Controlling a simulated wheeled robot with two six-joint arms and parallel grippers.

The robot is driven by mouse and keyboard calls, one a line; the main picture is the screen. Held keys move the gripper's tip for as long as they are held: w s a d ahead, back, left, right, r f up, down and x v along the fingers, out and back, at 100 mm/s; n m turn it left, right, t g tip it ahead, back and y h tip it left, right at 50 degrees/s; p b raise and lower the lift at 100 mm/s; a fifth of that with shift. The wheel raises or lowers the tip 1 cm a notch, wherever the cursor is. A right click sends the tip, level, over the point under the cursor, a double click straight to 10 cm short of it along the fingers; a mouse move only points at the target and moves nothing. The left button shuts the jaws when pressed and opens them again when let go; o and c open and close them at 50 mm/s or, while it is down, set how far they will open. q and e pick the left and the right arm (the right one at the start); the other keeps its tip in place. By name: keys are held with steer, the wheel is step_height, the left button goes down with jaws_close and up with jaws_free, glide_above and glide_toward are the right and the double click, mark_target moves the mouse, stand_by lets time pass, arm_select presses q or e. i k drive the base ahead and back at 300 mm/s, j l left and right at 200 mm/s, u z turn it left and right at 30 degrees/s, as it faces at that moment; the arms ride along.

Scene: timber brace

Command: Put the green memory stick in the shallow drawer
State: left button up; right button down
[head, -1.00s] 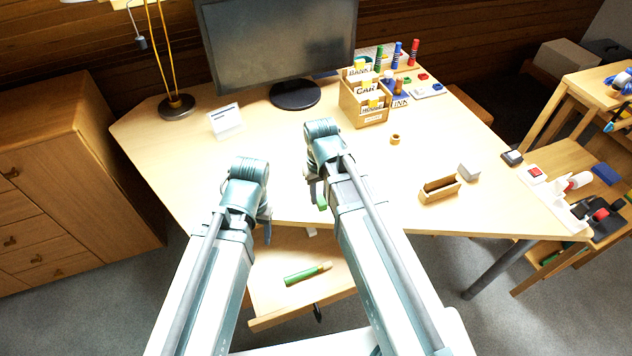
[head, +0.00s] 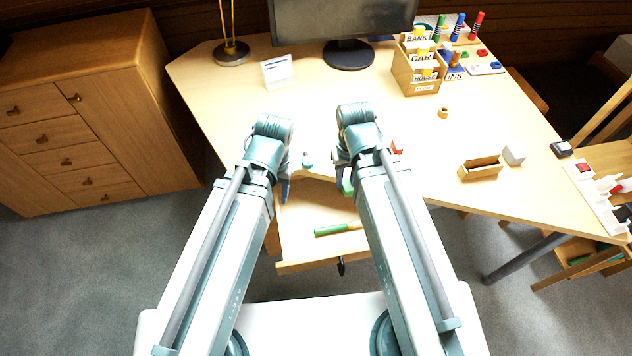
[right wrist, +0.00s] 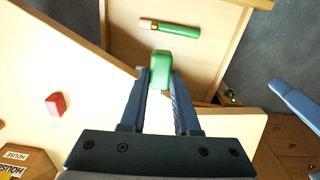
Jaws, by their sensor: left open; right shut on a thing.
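The green memory stick (right wrist: 160,68) is held between the fingertips of my right gripper (right wrist: 160,85) in the right wrist view. A green bit of it also shows below the right wrist in the head view (head: 347,185). The open shallow drawer (head: 298,250) is under the desk's front edge, and its pale floor shows in the right wrist view (right wrist: 130,45). The stick appears above the near-desk part of the drawer; its height is hard to tell. My left gripper (head: 285,190) is open and empty, near the drawer's left side.
A green tube with a tan end (head: 337,229) lies in the drawer. On the desk (head: 240,105) are a red block (head: 397,147), a small wooden box (head: 480,168), a card holder (head: 418,75) and a monitor (head: 340,20). A wooden cabinet (head: 90,110) stands left.

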mark_target(305, 207)
steer(key=u, duration=1.3)
steer(key=k+l, duration=0.7)
steer(key=l+u, duration=0.05)
steer(key=l, duration=0.1)
